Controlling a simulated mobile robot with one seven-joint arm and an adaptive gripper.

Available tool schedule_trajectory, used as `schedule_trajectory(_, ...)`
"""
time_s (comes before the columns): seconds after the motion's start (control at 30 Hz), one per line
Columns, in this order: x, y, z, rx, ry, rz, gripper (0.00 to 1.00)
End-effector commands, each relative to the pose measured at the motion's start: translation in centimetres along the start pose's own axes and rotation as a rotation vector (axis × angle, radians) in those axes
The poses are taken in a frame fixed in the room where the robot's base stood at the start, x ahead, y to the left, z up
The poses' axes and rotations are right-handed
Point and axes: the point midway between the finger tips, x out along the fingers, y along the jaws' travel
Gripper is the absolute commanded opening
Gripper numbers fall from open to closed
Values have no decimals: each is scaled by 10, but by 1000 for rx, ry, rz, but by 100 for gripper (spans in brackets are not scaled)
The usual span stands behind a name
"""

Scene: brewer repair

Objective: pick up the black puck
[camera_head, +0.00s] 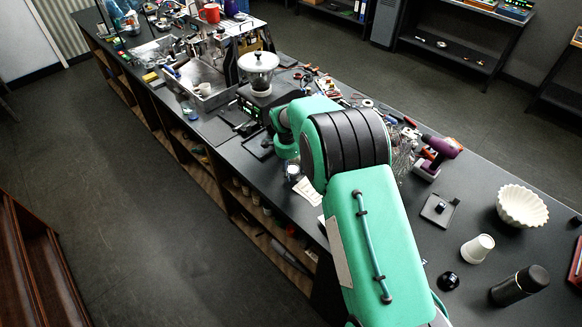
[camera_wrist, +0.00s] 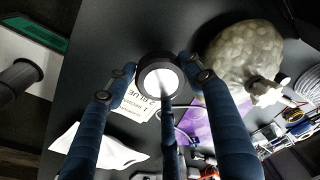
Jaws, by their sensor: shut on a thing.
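In the wrist view a round black puck (camera_wrist: 143,89) with a bright, pale face sits between the fingertips of my gripper (camera_wrist: 158,76). The blue fingers close around it from the left, right and below, and the gripper is shut on it. In the head view my gripper (camera_head: 291,168) is small, pointing down near the counter's front edge, and largely hidden by my arm. I cannot tell how far the puck is above the surface.
A printed paper (camera_head: 308,190) lies close to my gripper. In the wrist view a lumpy pale bag-like thing (camera_wrist: 243,55) is to the right. In the head view a grinder (camera_head: 259,72) stands behind, and a purple drill (camera_head: 436,155) and white fluted bowl (camera_head: 522,206) are right.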

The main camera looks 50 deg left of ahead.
Motion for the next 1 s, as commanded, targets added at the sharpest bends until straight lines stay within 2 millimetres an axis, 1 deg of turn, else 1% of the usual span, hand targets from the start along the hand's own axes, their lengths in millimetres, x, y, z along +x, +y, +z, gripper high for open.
schedule_trajectory(0.03, -2, 7, 3, 0, 0, 1, 17)
schedule_trajectory(0.6, -14, 85, 35, 0, 0, 0, 17)
schedule_trajectory(0.8, -16, 105, 44, -1, 0, 0, 17)
schedule_trajectory(1.0, -18, 116, 48, -1, 0, 0, 17)
